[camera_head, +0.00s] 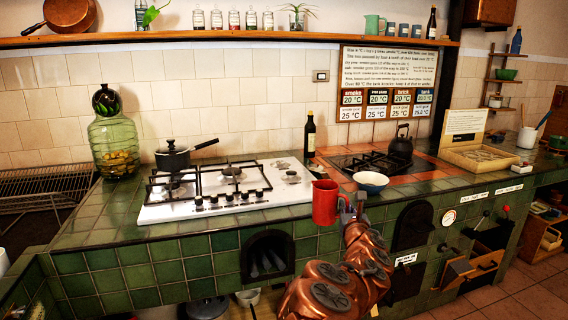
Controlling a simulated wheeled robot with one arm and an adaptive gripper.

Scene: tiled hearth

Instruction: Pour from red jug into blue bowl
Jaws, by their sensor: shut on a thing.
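The red jug (325,204) is upright at the front edge of the green tiled counter, in the middle of the view. My gripper (344,206) is shut on it from its right side and holds it up; its lower part shows in front of the counter's edge. The fingers are small and partly hidden by the jug and my arm. The blue bowl (371,186), pale inside, stands on the counter just behind and right of the jug, apart from it. What is inside the jug cannot be seen.
A white gas hob (225,200) with a black pot (172,158) lies left of the jug. A dark bottle (310,135) stands behind it. A black kettle (401,145) stands behind the bowl. A wooden box (480,157) is further right.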

